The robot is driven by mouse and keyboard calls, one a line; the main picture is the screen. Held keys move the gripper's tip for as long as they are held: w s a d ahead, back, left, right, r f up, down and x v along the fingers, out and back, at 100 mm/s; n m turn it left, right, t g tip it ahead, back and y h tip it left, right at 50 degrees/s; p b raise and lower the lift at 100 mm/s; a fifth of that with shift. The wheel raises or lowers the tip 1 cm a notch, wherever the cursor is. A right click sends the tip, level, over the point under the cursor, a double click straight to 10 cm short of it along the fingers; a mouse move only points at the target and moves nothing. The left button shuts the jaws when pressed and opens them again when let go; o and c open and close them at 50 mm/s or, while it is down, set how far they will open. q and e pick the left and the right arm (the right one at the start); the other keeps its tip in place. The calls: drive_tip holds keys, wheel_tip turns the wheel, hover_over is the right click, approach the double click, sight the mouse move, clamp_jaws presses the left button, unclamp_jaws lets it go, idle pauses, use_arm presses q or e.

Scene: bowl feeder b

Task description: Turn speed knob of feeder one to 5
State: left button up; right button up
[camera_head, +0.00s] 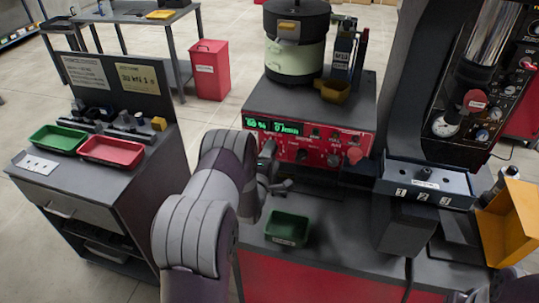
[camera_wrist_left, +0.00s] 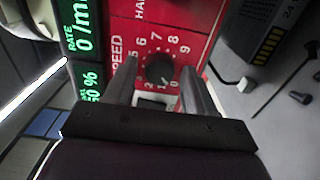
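The red control panel (camera_head: 325,147) of the feeder is on the front of the black machine body below the bowl. In the left wrist view, the round black speed knob (camera_wrist_left: 160,68) sits on this panel, ringed by white digits, with "SPEED" printed beside it. I cannot read its pointer surely. My left gripper (camera_wrist_left: 157,84) is open, its two fingers pointing at the panel on either side of the knob. I cannot tell whether they touch it. In the head view, my left gripper (camera_head: 268,165) is in front of the panel, partly hidden by its arm. My right gripper is not clearly in view.
A green lit display (camera_wrist_left: 88,50) is beside the knob; its percentage looks like 50 or 60. A green tray (camera_head: 287,228) stands below the panel. A numbered grey block (camera_head: 427,182) and a yellow bin (camera_head: 508,225) are at right. A side cabinet (camera_head: 75,190) with trays is at left.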

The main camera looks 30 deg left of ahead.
use_arm(q)
drive_tip(key=c, duration=0.8)
drive_tip(key=shift+f+m+b, duration=0.1)
drive_tip(key=shift+m+b, duration=9.45)
drive_tip(key=shift+m, duration=5.25)
